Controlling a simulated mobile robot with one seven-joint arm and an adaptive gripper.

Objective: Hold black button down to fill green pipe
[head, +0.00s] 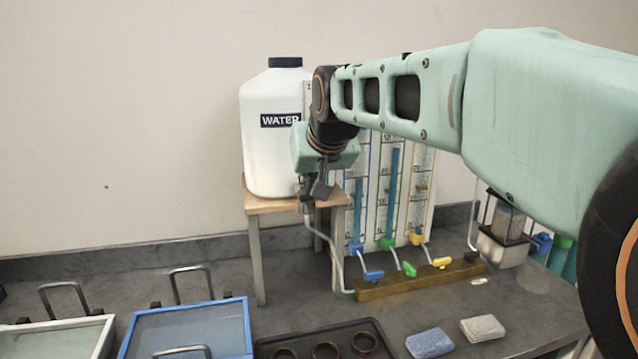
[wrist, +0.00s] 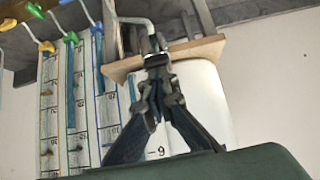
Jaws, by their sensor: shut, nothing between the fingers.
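The black button (head: 472,257) sits at the right end of a wooden block (head: 405,285) on the bench. The green pipe (head: 391,190) stands on the panel above its green valve (head: 387,243), with blue liquid high up its length; the green valve also shows in the wrist view (wrist: 71,37). A green lever (head: 409,269) is on the block. My gripper (head: 310,203) is shut and empty by the water tank's lower right edge, left of the panel and well away from the button. In the wrist view its fingertips (wrist: 154,48) overlap the hose end; contact cannot be told.
The white water tank (head: 262,160) stands on a wooden stand (head: 275,205). Blue (head: 373,276) and yellow (head: 441,262) levers flank the green one. Two sponges (head: 430,342), a lantern (head: 505,222) and trays (head: 190,330) occupy the bench. My arm crosses above the block's right side.

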